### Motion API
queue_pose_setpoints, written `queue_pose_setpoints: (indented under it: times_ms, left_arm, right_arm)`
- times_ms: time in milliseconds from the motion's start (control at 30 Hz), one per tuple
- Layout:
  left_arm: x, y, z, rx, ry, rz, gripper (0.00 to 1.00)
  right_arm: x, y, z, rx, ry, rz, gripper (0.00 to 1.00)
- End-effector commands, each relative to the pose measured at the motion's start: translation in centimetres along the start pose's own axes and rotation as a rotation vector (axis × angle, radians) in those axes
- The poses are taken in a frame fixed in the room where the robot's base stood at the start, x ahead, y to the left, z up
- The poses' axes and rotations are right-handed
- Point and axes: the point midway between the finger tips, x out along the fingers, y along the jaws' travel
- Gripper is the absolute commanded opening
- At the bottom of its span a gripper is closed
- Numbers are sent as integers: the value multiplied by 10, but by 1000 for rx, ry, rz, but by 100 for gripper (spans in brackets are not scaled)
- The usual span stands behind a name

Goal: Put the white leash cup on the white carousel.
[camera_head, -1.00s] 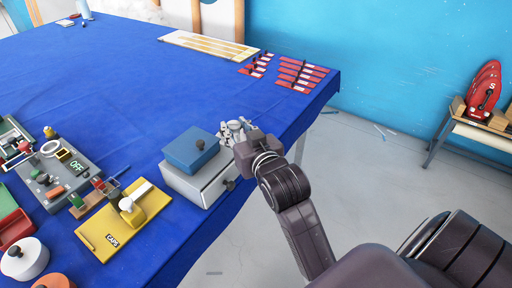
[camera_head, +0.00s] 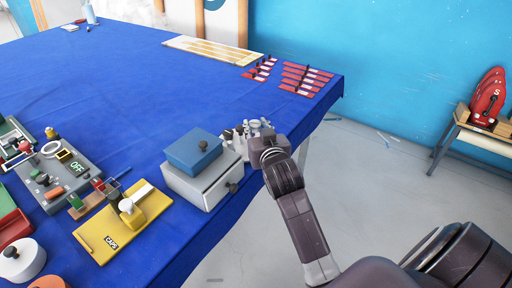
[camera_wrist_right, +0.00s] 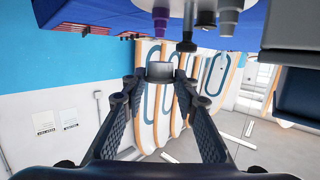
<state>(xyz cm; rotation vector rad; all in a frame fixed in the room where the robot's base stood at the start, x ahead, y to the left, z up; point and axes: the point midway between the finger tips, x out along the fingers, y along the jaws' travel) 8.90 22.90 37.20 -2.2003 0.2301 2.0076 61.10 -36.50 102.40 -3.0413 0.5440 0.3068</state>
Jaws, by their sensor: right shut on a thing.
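My right gripper (camera_head: 258,127) is beside the grey drawer box, over the table's right edge. In the right wrist view its fingers (camera_wrist_right: 160,78) are shut on a small pale grey-white cup (camera_wrist_right: 160,70), which looks like the white leash cup. Several small cups or plugs stand close to the gripper in the head view; the wrist view shows them upside down, one purple (camera_wrist_right: 161,16), one dark (camera_wrist_right: 187,38) and one pale (camera_wrist_right: 227,20). I cannot clearly make out the white carousel among them. My left gripper is not in view.
A grey drawer box (camera_head: 205,188) with a blue lidded box (camera_head: 193,152) on it stands left of my gripper. A yellow board (camera_head: 100,236) and a grey device (camera_head: 58,180) lie further left. Red strips (camera_head: 304,80) lie at the far right corner. The table's middle is clear.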

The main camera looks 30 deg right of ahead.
Motion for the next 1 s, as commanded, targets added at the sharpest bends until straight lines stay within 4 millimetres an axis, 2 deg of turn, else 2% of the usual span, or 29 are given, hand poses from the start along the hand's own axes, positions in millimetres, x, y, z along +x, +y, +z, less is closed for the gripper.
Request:
queue_pose_setpoints:
  times_ms: [33, 100, 267, 533, 967, 1000]
  left_arm:
    - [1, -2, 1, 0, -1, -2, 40]
    - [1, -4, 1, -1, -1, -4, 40]
    - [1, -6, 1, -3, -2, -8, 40]
    - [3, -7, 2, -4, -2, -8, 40]
    - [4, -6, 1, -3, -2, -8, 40]
    - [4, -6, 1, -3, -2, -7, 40]
  right_arm:
    - [2, 0, 14, -1, -5, 1, 15]
    - [4, 0, 24, 0, -3, 1, 15]
    - [8, 0, 36, 0, 1, 1, 15]
    - [15, 0, 73, 0, -1, 1, 15]
    - [16, 0, 80, 0, 1, 0, 15]
    - [16, 0, 80, 0, 2, 0, 29]
